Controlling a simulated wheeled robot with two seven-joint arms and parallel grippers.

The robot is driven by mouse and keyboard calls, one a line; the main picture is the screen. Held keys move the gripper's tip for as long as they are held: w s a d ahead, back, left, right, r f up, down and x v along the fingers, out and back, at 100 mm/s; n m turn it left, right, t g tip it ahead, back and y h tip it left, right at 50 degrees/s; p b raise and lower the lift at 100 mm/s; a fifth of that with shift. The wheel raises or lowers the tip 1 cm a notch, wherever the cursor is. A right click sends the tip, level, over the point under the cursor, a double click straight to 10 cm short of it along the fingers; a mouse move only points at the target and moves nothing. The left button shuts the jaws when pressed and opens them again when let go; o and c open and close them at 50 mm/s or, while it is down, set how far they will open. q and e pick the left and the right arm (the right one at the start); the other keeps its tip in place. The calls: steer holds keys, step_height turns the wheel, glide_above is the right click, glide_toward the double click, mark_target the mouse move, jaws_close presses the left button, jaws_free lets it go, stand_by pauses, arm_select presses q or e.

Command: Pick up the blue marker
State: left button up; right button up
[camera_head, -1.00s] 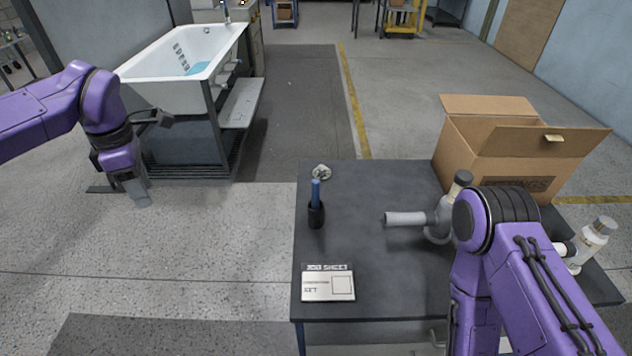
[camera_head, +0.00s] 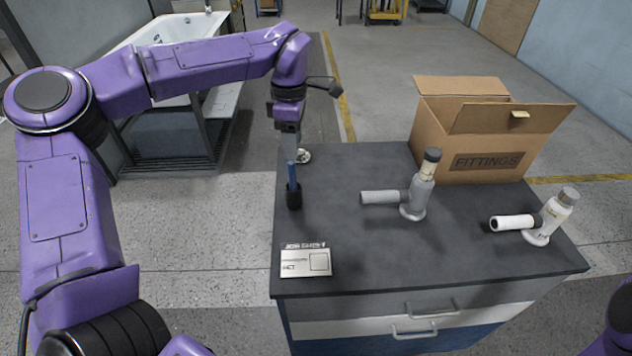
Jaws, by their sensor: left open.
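The blue marker (camera_head: 292,175) stands upright in a small black holder (camera_head: 294,197) near the left edge of the dark table. My left gripper (camera_head: 290,153) points down directly over the marker and is open. Its fingertips are at the marker's top end; I cannot tell whether the marker's tip is between them. My right gripper is not in view; only a bit of purple arm shows at the bottom right corner.
The table (camera_head: 350,240) bears a job sheet card (camera_head: 306,262), a small round metal part (camera_head: 304,156), a grey pipe fitting (camera_head: 412,198), a white fitting (camera_head: 545,222) and an open cardboard box (camera_head: 485,150). A bathtub (camera_head: 150,35) stands behind my left arm.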

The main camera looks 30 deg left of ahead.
mark_target(292, 172)
arm_select(q)
steer(key=f, duration=0.3)
steer(key=f+p, duration=0.1)
steer(key=f, duration=0.2)
steer(key=f+p, duration=0.1)
steer(key=f, duration=0.2)
steer(key=shift+s+a+f, duration=0.1)
steer(key=shift+s+a, duration=0.15)
steer(key=shift+a, duration=0.05)
steer(key=shift+f, duration=0.2)
jaws_close()
